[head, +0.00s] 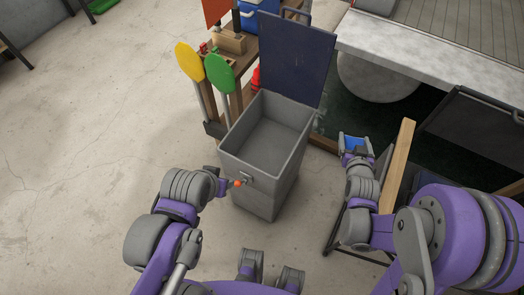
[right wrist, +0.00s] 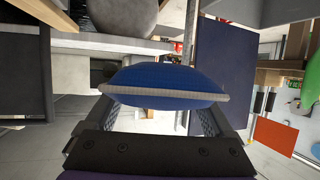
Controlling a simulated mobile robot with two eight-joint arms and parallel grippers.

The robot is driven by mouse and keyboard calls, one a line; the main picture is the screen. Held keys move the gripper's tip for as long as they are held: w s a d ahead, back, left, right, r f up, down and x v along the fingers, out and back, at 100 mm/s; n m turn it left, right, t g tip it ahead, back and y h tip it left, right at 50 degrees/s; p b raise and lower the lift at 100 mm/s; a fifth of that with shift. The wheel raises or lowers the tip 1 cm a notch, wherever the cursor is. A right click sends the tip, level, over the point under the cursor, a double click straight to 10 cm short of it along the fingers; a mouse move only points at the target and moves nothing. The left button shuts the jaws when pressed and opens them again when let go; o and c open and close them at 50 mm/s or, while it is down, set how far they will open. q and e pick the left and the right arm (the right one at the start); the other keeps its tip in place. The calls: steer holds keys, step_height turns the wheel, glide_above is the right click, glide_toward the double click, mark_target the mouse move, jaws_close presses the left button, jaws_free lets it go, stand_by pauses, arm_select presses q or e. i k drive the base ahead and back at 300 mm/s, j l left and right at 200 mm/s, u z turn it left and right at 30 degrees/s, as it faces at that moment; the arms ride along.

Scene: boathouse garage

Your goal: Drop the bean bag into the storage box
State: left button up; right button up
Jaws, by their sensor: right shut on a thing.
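The storage box (head: 231,161) is a tall grey bin in the middle of the head view. Its dark blue lid (head: 297,55) stands open at the back, and the inside looks empty. The blue bean bag (head: 352,143) is in my right gripper (head: 356,150), to the right of the box and apart from it. In the right wrist view the bean bag (right wrist: 165,80) shows a pale grey seam and sits between the fingers. My left gripper (head: 224,185) is by the box's front, near its latch; its fingers are too small and hidden to judge.
Green (head: 220,73) and yellow (head: 190,62) paddles stand left of the box beside a wooden shelf. A wooden plank (head: 398,165) leans right of my right gripper. A grey dock platform (head: 425,55) lies at the right back.

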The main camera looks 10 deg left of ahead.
mark_target(271, 152)
steer(key=i+j, duration=0.1)
steer(key=j, duration=0.3)
steer(key=i+j, duration=0.15)
steer(key=j, duration=0.3)
steer(key=i+j, duration=0.1)
steer(key=j, duration=0.3)
